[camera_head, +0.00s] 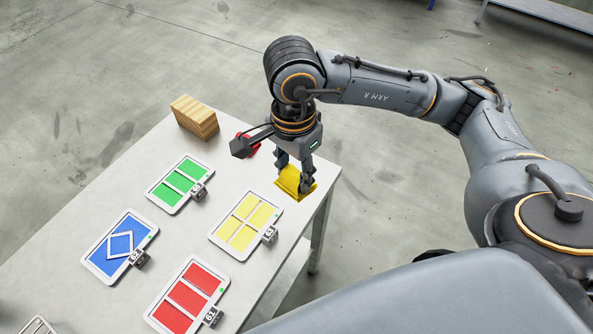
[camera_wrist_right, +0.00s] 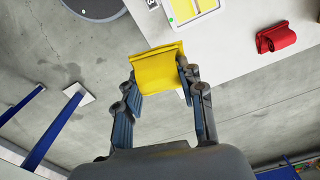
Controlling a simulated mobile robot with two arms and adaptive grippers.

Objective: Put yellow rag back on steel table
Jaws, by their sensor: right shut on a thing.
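The yellow rag (camera_head: 291,180) is at the right corner of the steel table (camera_head: 150,160). My right gripper (camera_head: 294,184) points down there and is shut on the rag. In the right wrist view the folded yellow rag (camera_wrist_right: 157,68) sits between the two fingers of my right gripper (camera_wrist_right: 160,88), with the table edge just beyond it. I cannot tell whether the rag touches the table top. My left gripper is not in view.
Trays with green (camera_head: 180,184), yellow (camera_head: 246,222), blue (camera_head: 120,244) and red (camera_head: 188,296) panels lie on the table. A wooden block (camera_head: 195,117) stands at the far corner. A red rag (camera_head: 248,143) lies behind my right gripper. Concrete floor surrounds the table.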

